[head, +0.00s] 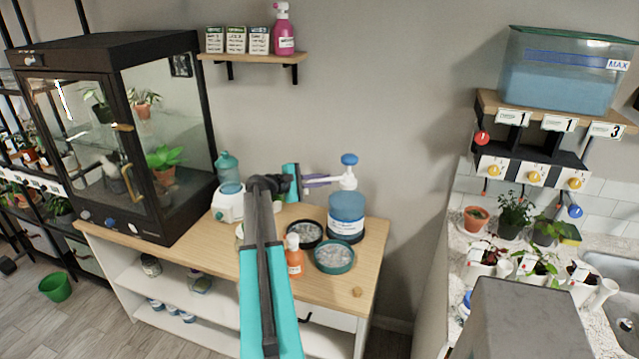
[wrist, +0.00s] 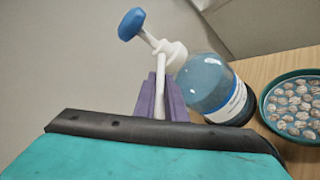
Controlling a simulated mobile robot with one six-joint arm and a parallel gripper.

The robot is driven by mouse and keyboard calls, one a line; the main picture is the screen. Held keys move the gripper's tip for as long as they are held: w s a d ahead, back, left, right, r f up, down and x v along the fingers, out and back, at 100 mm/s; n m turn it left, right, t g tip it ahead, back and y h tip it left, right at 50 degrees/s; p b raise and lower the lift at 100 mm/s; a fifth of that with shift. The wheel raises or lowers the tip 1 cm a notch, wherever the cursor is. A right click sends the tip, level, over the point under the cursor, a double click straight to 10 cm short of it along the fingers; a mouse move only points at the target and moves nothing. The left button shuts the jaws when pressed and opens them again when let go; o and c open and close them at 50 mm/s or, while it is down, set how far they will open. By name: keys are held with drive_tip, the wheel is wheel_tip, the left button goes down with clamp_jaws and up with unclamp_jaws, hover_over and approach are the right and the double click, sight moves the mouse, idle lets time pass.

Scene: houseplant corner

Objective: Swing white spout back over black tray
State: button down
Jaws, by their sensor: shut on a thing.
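The white spout (head: 335,179) belongs to a blue-knobbed pump (head: 348,160) on a blue bottle (head: 346,214). It points left from the pump head in the head view. My gripper (head: 317,181), with purple fingers, is shut on the spout; the wrist view shows the white spout (wrist: 160,72) running down between the purple fingers (wrist: 160,98). The black tray (head: 304,245) holds pebbles and sits on the wooden top left of the bottle, partly hidden by my arm and an orange bottle. The spout's tip is hidden, so I cannot tell whether it is above the black tray.
A green tray of pebbles (head: 333,267) stands in front of the blue bottle. An orange spray bottle (head: 294,258) stands close to both trays. A white device (head: 228,203) and a teal bottle (head: 228,167) are farther left, beside the glass cabinet (head: 168,140). The wall is close behind.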

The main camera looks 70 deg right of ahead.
drive_tip(key=c, duration=1.8)
unclamp_jaws()
drive_tip(key=b+v, duration=0.4)
drive_tip(key=v, duration=0.9)
drive_tip(key=shift+w+a+r, duration=0.15)
drive_tip(key=shift+w+a, duration=0.05)
drive_tip(key=shift+w, duration=0.1)
